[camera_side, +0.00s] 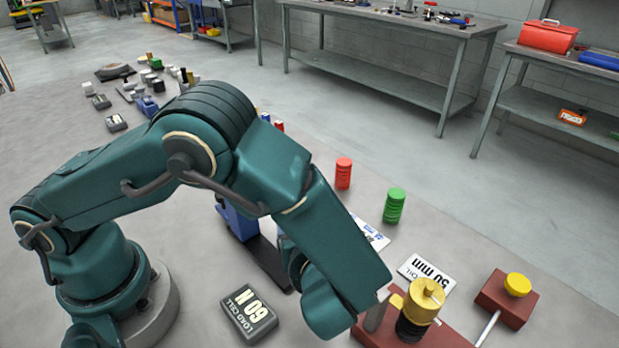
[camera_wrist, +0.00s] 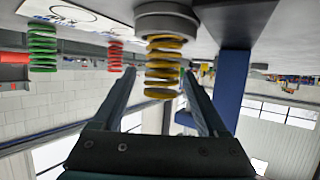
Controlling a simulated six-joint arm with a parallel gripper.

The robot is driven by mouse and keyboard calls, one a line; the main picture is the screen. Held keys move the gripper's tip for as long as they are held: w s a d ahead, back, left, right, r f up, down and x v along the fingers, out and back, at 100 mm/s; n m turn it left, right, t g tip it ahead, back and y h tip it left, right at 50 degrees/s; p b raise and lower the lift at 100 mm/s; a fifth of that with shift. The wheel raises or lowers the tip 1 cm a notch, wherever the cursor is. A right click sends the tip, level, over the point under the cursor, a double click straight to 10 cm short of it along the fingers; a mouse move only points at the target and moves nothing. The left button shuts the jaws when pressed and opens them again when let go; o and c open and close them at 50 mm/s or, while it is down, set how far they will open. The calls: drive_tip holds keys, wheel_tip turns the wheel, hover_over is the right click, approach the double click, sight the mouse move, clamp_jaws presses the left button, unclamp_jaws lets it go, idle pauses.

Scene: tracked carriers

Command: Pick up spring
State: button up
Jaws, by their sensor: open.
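In the wrist view, a yellow coil spring (camera_wrist: 163,62) stands on a round grey seat (camera_wrist: 166,20); the picture appears upside down. My gripper (camera_wrist: 158,76) is open, with one finger on each side of the spring; I cannot tell whether either touches it. A green spring (camera_wrist: 43,48) and a red spring (camera_wrist: 115,55) stand farther off to the left. In the side view, the red spring (camera_side: 343,173) and green spring (camera_side: 394,206) stand on the bench right of my arm. My forearm appears to hide the yellow spring and the fingertips there.
A blue upright (camera_wrist: 231,88) stands close right of the fingers in the wrist view. In the side view are a load cell block (camera_side: 248,314), a yellow-capped fixture (camera_side: 424,302), a red block with a yellow knob (camera_side: 507,300) and a 50 mm card (camera_side: 427,273).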

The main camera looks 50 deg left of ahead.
drive_tip(key=shift+w+a+f, duration=0.25)
drive_tip(key=shift+w+a, duration=0.05)
drive_tip(key=shift+a, duration=0.25)
clamp_jaws()
